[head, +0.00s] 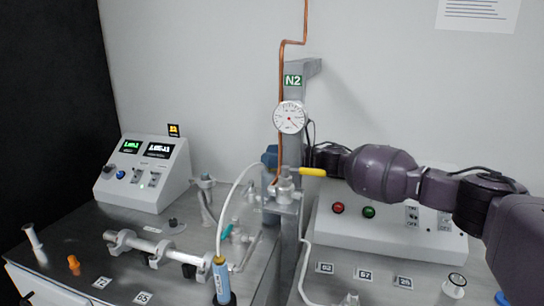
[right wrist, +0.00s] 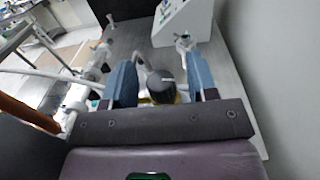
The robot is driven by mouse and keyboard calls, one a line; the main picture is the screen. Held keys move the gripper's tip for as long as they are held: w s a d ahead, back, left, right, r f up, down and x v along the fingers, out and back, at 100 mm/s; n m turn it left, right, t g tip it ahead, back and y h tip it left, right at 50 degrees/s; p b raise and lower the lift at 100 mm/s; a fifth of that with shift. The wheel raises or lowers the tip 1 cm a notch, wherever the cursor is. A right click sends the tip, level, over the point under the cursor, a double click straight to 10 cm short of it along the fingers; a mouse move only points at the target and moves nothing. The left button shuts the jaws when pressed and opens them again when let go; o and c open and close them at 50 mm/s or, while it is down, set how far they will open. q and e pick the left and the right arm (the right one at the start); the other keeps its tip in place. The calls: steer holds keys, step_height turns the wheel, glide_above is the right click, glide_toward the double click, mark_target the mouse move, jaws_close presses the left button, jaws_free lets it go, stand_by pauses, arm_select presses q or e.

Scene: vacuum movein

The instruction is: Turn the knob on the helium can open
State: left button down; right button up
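A light-blue can (head: 221,281) with a white hose running up from its top stands at the bottom of the head view; it appears to be the helium can, but I cannot make out its label or a knob. My right gripper (head: 271,157) reaches in from the right to the grey post, partly hidden by the post and valve parts. In the right wrist view its two blue fingers (right wrist: 161,84) are apart, with a dark round part (right wrist: 160,84) between or just beyond them; contact is unclear. A yellow lever (head: 312,172) sits at the valve fitting (head: 285,190). My left gripper is out of view.
A grey post (head: 290,225) carries a round gauge (head: 289,118) and a green N2 sign (head: 293,81). A copper pipe (head: 281,75) runs up along it. Control boxes stand left (head: 147,172) and right (head: 390,228). A silver tube assembly (head: 155,246) lies on the left bench.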

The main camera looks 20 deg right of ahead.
steer(key=c, duration=0.8)
steer(key=shift+r+m+t+h+p, duration=0.3)
steer(key=shift+m+t+p, duration=0.1)
steer(key=shift+t+p, duration=0.2)
steer(key=shift+c, duration=0.2)
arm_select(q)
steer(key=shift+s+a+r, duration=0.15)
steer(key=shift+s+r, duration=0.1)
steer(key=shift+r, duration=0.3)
arm_select(e)
steer(key=shift+f+m+t+h, duration=0.15)
steer(key=shift+m+t+h, duration=0.15)
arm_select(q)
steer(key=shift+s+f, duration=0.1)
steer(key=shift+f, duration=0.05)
arm_select(e)
steer(key=shift+f, duration=0.15)
steer(key=o, duration=0.9)
arm_select(q)
steer(key=shift+p, duration=0.4)
arm_select(e)
steer(key=v, duration=1)
steer(key=shift+s+d, duration=0.3)
